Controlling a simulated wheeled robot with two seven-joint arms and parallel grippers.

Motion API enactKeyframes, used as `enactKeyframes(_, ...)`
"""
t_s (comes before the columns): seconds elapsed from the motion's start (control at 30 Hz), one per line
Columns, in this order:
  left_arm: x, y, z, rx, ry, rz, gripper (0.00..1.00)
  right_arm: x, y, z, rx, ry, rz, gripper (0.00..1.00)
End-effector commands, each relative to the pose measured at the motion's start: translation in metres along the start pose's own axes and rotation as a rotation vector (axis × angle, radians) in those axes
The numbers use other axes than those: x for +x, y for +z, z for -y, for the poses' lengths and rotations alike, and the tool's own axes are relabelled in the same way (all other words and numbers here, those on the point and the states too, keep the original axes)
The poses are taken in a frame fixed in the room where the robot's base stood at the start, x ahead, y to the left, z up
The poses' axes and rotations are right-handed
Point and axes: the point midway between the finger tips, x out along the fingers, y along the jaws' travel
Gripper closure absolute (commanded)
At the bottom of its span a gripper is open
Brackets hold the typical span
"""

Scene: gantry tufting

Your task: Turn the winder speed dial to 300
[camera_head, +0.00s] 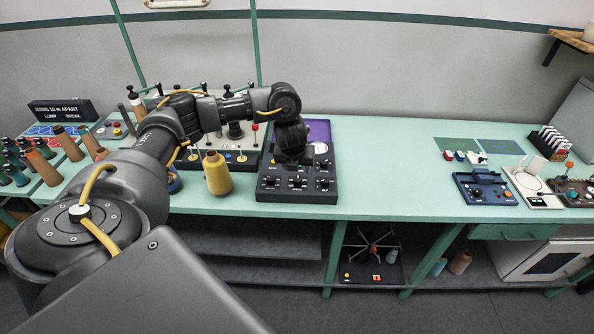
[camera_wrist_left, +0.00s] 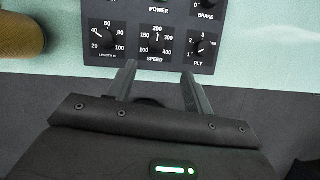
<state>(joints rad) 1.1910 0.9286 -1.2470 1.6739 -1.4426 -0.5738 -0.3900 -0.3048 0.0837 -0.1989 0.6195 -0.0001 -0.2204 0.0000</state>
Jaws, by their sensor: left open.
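The winder panel (camera_head: 263,192) is a black box with several dials on the green bench, near the middle of the head view. In the left wrist view the speed dial (camera_wrist_left: 156,43) is a black knob over the word SPEED, ringed by numbers from 100 to 400. Its pointer appears to be near the top, by 200, but is small. My left gripper (camera_wrist_left: 158,71) is open and empty, its fingertips just below the SPEED label in that view and apart from the knob. In the head view the left wrist hangs over the panel's rear part. My right gripper is not in view.
The length dial (camera_wrist_left: 106,38) and ply dial (camera_wrist_left: 198,48) flank the speed dial closely. A yellow yarn cone (camera_head: 217,174) stands just left of the panel. The bench to the panel's right (camera_head: 390,170) is clear.

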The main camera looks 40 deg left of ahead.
Motion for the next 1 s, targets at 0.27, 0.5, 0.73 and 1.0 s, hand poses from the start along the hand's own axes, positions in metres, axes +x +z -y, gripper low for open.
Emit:
enactKeyframes(0.27,-0.001,0.004,-0.007,0.019,0.018,0.009,0.48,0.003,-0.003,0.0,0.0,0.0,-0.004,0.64)
enactKeyframes(0.5,0.04,0.001,-0.007,0.016,0.017,0.005,0.48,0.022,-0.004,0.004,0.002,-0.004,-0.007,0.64)
enactKeyframes(0.73,0.075,0.004,-0.008,0.016,0.018,0.006,0.48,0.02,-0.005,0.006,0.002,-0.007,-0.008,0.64)
enactKeyframes(1.0,0.1,0.005,-0.008,0.017,0.016,0.008,0.48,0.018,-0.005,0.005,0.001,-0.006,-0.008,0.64)
